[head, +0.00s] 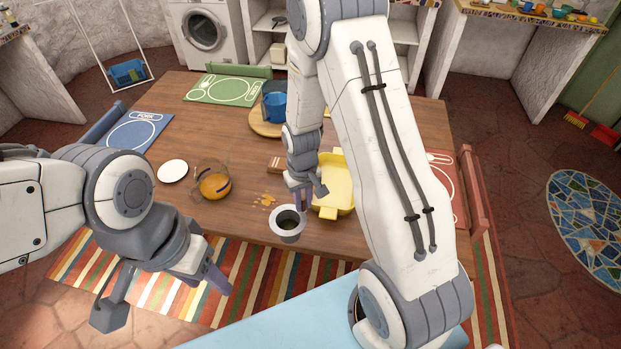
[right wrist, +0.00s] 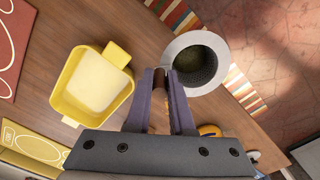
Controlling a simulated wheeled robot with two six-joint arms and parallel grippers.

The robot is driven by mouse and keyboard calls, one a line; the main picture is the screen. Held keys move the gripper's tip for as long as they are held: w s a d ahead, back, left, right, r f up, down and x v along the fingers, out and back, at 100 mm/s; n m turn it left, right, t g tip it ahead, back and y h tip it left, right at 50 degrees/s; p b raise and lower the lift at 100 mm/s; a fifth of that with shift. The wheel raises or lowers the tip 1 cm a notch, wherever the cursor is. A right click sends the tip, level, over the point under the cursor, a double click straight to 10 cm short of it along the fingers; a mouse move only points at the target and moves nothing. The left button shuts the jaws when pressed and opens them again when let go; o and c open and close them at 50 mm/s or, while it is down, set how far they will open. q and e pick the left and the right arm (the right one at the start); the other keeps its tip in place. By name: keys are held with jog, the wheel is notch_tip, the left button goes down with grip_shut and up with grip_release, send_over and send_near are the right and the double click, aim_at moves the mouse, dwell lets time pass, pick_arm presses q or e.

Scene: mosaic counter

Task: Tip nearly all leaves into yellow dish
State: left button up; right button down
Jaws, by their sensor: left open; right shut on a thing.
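A pale grey cup (head: 288,236) with a dark inside is near the table's front edge; it also shows in the right wrist view (right wrist: 220,44), with dark greenish matter low inside that may be the leaves. It looks upright. The yellow dish (head: 326,199) is just right of the cup, partly behind my right arm. In the right wrist view the dish (right wrist: 68,100) looks empty. My left gripper (head: 163,298) is open and empty, in front of the table.
Small orange flakes (head: 265,200) lie on the table left of the cup. A glass pot with amber contents (head: 213,184), a white saucer (head: 172,172) and a brown block (head: 275,164) stand nearby. A blue mug (head: 273,107) is farther back. Bare wood lies between them.

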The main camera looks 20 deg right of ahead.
jog(key=w+d+r+n+p, duration=0.1)
jog(key=w+d+n, duration=0.1)
jog(key=w+d, duration=0.45)
jog(key=w+d+n+p, duration=0.1)
jog(key=w+d+p, duration=0.15)
jog(key=w, duration=0.65)
jog(key=w+d+r+n, duration=0.2)
jog(key=d, duration=0.6)
jog(key=w+d+r+n+p, duration=0.1)
jog(key=w+d+r, duration=0.1)
jog(key=d, duration=0.6)
jog(key=shift+w+n, duration=0.4)
jog(key=shift+w, duration=0.35)
